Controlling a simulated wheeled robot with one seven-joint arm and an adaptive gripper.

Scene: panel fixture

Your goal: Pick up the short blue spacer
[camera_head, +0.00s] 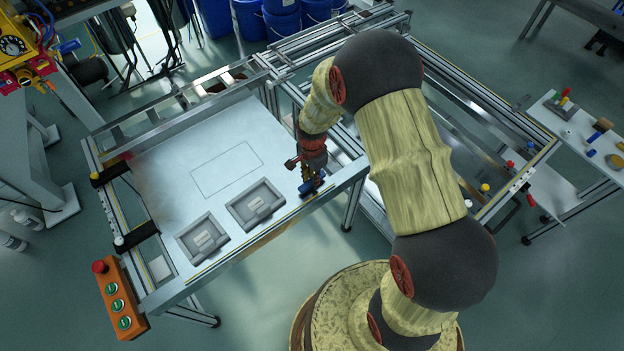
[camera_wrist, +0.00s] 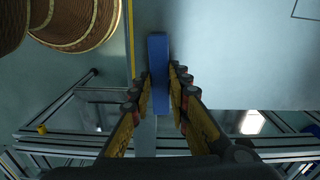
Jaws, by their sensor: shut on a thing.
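The blue spacer (camera_wrist: 158,55) is a plain blue block, seen in the wrist view between the two fingers of my gripper (camera_wrist: 160,92). The fingers close on it from both sides, and its far end sticks out past the fingertips. In the head view, my gripper (camera_head: 309,178) is over the front right corner of the pale worktable (camera_head: 165,155), with the blue spacer (camera_head: 312,187) at its tips. My fingers partly hide it there. I cannot tell whether the spacer touches the tabletop or is clear of it.
Two grey trays (camera_head: 236,212) (camera_head: 185,243) with pale pieces in them lie left of my gripper along the front edge. A thin rectangle (camera_head: 226,168) is outlined on the bare tabletop. Metal rails (camera_head: 355,175) border the table's right side. An orange button box (camera_head: 122,298) hangs front left.

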